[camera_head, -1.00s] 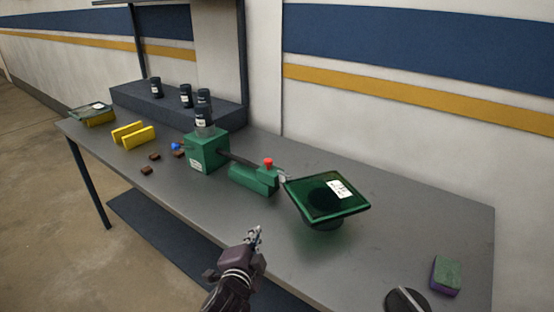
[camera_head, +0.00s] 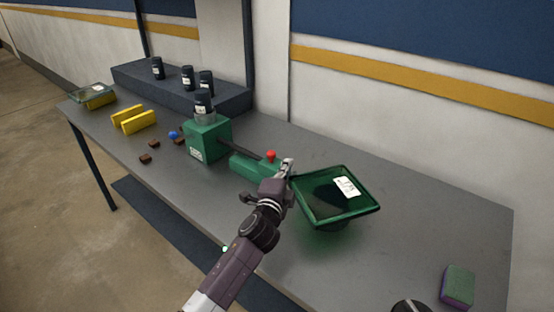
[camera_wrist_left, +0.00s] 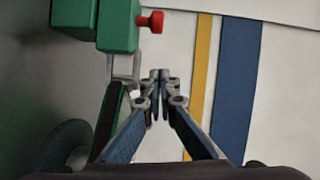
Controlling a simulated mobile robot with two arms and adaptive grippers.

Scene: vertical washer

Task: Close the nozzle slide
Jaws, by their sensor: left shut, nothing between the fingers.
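A green machine has a box-shaped body (camera_head: 207,140) and a lower green block (camera_head: 250,167) to its right, with a red knob (camera_head: 271,155) on it. The block and knob also show at the upper left of the left wrist view (camera_wrist_left: 118,25). A thin light metal loop (camera_wrist_left: 123,66) sticks out from the block there. My left gripper (camera_head: 288,162) is shut and empty at the block's right end, beside the knob. Its fingertips (camera_wrist_left: 162,78) look apart from the knob in the wrist view. I cannot tell which part is the nozzle slide.
A green tray-like hopper (camera_head: 362,209) stands close right of my left gripper. A sponge (camera_head: 458,285) lies at the front right. Yellow blocks (camera_head: 135,119), brown pieces and dark bottles are at the left and back.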

